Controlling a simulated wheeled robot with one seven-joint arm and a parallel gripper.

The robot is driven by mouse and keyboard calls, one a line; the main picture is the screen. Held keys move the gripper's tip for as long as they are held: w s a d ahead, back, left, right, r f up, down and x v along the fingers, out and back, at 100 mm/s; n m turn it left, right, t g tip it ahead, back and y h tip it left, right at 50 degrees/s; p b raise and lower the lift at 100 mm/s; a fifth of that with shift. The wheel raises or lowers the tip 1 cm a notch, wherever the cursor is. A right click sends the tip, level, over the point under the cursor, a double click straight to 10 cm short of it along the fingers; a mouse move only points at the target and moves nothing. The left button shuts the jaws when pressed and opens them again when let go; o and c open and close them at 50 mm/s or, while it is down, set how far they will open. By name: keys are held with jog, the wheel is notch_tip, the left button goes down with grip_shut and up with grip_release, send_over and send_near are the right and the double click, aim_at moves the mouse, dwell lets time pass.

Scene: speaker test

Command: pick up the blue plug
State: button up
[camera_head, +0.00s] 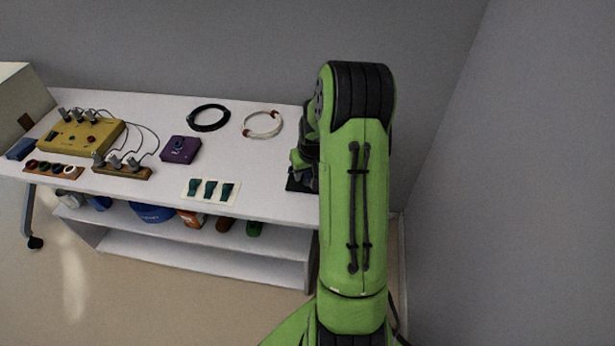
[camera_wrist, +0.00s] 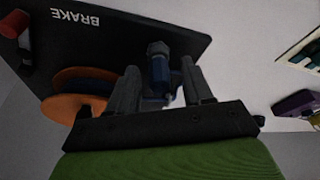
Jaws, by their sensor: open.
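In the wrist view my gripper (camera_wrist: 161,68) is open, with one finger on each side of the blue plug (camera_wrist: 159,66). The plug has a grey top and a dark blue body, and stands over a black board (camera_wrist: 110,38) marked BRAKE. I cannot tell whether either finger touches it. Its lower part is partly hidden near the gripper base. In the head view my green arm covers most of the gripper and the plug. Only the left part of the black board (camera_head: 296,186) shows there.
An orange disc (camera_wrist: 65,107) and a red knob (camera_wrist: 13,24) are left of the gripper. On the white table (camera_head: 270,185) are a purple box (camera_head: 181,149), a card with green pieces (camera_head: 210,190), cable coils (camera_head: 209,117) and a yellow box (camera_head: 82,136). A grey wall is close on the right.

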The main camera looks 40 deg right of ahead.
jog(key=shift+r, duration=0.1)
grip_shut()
jog(key=shift+r, duration=0.15)
notch_tip(320, 180, up, 10)
jog(key=p, duration=0.3)
notch_tip(320, 180, up, 14)
jog(key=p, duration=1.1)
